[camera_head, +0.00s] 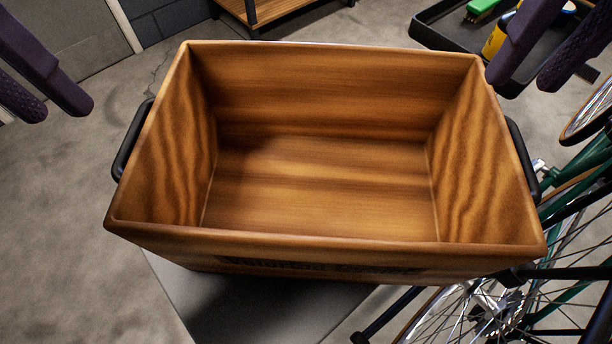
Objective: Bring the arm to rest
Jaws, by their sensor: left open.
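My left gripper (55,109) is at the top left, a little left of the wooden crate, with its two purple fingers apart and nothing between them. My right gripper (523,82) is at the top right, near the crate's far right corner. Its two purple fingers are apart and I see nothing held between them. The wooden crate (325,238) fills the middle of the view and is empty inside. It has a black handle on its left side (130,142) and another on its right side (522,160). Neither gripper is on a handle.
A green bicycle (585,160) stands close on the right, its wheel passing below the crate's right corner. A black tray (437,32) with green and yellow items lies at the top right, partly behind my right gripper. A wooden shelf (285,12) is behind. Floor at left is clear.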

